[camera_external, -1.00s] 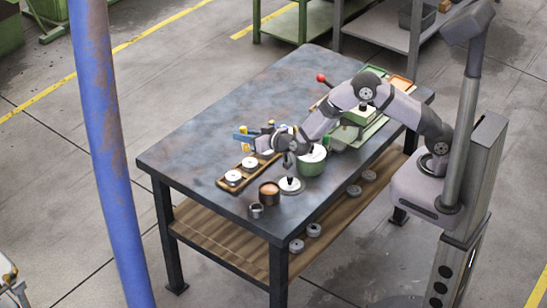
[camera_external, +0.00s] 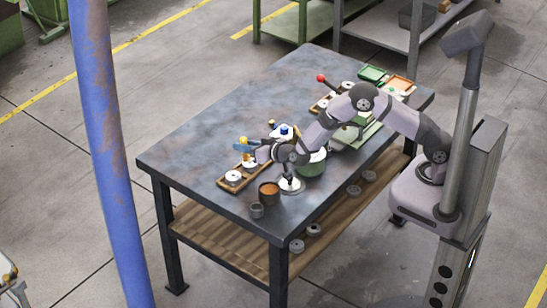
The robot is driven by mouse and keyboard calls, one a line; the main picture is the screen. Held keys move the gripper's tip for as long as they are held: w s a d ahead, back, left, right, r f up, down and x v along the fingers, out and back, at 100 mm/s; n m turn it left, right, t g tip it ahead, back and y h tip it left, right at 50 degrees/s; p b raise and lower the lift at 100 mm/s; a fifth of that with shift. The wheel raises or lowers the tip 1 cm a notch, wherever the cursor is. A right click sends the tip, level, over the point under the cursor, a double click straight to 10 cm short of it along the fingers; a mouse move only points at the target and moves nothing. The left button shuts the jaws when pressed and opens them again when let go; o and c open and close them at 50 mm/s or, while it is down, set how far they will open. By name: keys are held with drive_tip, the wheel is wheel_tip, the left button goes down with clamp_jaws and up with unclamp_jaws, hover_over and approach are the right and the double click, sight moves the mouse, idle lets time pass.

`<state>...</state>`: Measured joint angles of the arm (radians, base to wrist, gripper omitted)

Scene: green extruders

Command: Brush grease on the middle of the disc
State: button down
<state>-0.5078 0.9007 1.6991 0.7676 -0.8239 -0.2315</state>
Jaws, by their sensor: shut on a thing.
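A wooden tray (camera_external: 241,171) near the table's front left holds pale round discs. One disc (camera_external: 233,175) sits at its near end and another disc (camera_external: 250,163) sits further along it. My gripper (camera_external: 254,151) is low over the far part of this tray, shut on a slim tool with a blue part, which looks like the brush (camera_external: 240,147). The tool's tip is close to the further disc; I cannot tell whether it touches. A brown pot (camera_external: 269,188), its contents orange-brown, stands in front of the tray. My wrist hides part of the tray's far end.
A pale disc with a dark knob (camera_external: 291,185) and a green pot (camera_external: 312,163) are to the right. A blue-capped bottle (camera_external: 286,132) stands behind my wrist. The table's left half (camera_external: 205,135) is clear.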

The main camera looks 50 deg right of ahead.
sight(244, 138)
drive_tip(key=shift+f+b, duration=0.65)
drive_tip(key=shift+f, duration=0.15)
idle(0.4)
drive_tip(key=shift+w+d+b, duration=0.15)
drive_tip(key=shift+d+b, duration=0.05)
drive_tip(key=shift+d, duration=0.8)
drive_tip(key=shift+w+d+b, duration=0.1)
drive_tip(key=shift+d+b, duration=0.05)
drive_tip(key=shift+d, duration=0.8)
drive_tip(key=shift+s+a+p, duration=0.15)
drive_tip(key=shift+a, duration=0.85)
drive_tip(key=shift+s+a+p, duration=0.1)
drive_tip(key=shift+a+p, duration=0.05)
drive_tip(key=shift+a, duration=0.85)
drive_tip(key=shift+r, duration=0.15)
drive_tip(key=shift+r+p, duration=2.3)
drive_tip(key=shift+r, duration=0.6)
drive_tip(key=shift+r, duration=0.1)
